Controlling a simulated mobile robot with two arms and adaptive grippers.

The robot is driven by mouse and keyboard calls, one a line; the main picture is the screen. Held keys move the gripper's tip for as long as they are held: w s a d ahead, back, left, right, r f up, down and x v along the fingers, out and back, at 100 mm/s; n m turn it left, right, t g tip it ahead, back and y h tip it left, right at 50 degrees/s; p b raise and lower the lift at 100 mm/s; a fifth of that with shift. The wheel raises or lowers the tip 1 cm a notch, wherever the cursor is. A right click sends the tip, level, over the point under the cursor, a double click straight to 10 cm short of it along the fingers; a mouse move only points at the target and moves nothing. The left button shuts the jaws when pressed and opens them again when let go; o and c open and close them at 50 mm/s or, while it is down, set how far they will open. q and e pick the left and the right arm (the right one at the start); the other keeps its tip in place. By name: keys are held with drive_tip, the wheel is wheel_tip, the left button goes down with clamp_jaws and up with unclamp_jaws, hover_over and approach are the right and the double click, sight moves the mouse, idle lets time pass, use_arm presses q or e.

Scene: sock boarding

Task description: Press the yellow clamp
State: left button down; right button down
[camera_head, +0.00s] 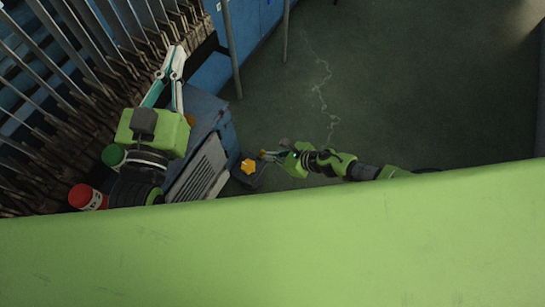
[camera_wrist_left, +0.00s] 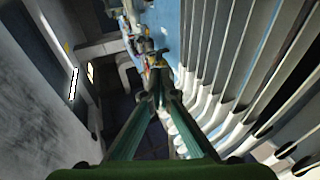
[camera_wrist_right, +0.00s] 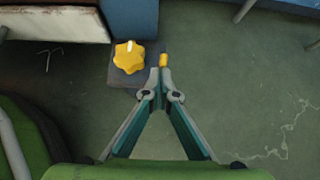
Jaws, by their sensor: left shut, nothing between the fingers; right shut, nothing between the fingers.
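A yellow star-shaped knob (camera_head: 248,166) sits on a dark block beside the grey-blue machine. In the right wrist view this knob (camera_wrist_right: 129,57) is left of the fingertips. A small yellow-orange cylinder (camera_wrist_right: 163,60) shows just beyond those fingertips; I cannot tell which yellow part is the clamp. My right gripper (camera_head: 266,154) is shut and empty, just right of the knob, apart from it. It also shows in the right wrist view (camera_wrist_right: 161,92). My left gripper (camera_head: 178,58) is shut and empty near the metal boards, and it shows in the left wrist view (camera_wrist_left: 158,96).
A row of upright metal boards (camera_head: 75,40) fills the left side. A red knob (camera_head: 82,196) and a green knob (camera_head: 113,156) are by my left arm. A light slatted panel (camera_head: 200,168) is below the machine. Open green floor (camera_head: 400,90) lies right.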

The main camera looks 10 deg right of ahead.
use_arm(q)
wheel_tip(320, 180, down, 6)
drive_tip(key=a+g+y+p, duration=0.1)
drive_tip(key=g, duration=0.2)
drive_tip(key=shift+s, duration=0.2)
idle(0.5)
drive_tip(key=shift+f, duration=0.1)
